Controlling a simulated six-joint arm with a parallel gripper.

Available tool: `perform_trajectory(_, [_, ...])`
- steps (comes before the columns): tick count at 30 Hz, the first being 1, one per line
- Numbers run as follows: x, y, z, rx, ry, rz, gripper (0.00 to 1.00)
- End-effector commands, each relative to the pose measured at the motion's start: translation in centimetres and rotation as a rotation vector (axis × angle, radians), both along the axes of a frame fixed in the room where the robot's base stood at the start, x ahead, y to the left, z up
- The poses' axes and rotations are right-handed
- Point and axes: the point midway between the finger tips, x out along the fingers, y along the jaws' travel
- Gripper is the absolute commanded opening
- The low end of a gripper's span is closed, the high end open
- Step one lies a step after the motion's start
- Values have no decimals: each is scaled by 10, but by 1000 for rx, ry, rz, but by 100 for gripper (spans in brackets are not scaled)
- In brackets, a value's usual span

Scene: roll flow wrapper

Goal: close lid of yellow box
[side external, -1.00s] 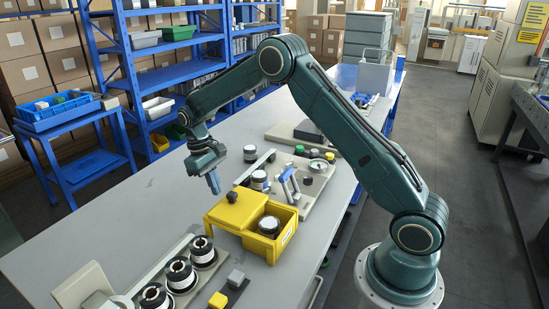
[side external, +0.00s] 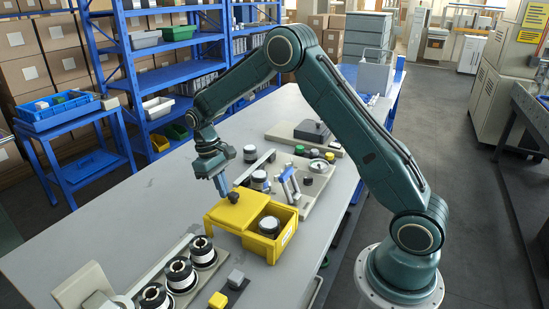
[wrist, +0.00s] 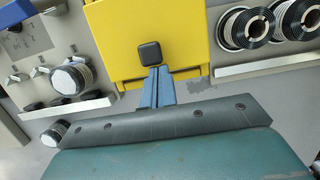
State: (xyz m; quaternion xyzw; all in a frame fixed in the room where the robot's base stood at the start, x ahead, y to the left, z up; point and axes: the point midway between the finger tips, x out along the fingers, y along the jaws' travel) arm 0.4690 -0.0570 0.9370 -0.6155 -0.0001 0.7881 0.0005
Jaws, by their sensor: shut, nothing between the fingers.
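The yellow box (side external: 271,250) stands on the grey table, its right part uncovered, with a black-and-white roll (side external: 269,226) inside. Its yellow lid (side external: 228,213) covers the left part and reaches past the box's left side. A dark knob (side external: 233,197) stands on the lid. My gripper (side external: 223,190) is shut and empty, pointing down beside the knob on its far left side. In the wrist view the blue fingers (wrist: 158,80) end right at the edge of the knob (wrist: 149,53), over the lid (wrist: 112,38). I cannot tell whether they touch it.
Several rolls (side external: 180,274) stand in a row to the front left. A fixture plate (side external: 313,185) with blue handles and a gauge lies behind the box. Small grey and yellow blocks (side external: 218,300) lie in front. The table left of the box is clear.

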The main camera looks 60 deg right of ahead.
Motion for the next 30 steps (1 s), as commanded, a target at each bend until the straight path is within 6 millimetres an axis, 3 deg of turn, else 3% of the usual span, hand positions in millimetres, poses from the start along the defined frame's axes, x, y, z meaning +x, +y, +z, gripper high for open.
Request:
perform_trajectory(21, [-80, 0, 0, -1, 1, 0, 0])
perform_trajectory(30, [-93, 0, -1, 0, 4, 0, 0])
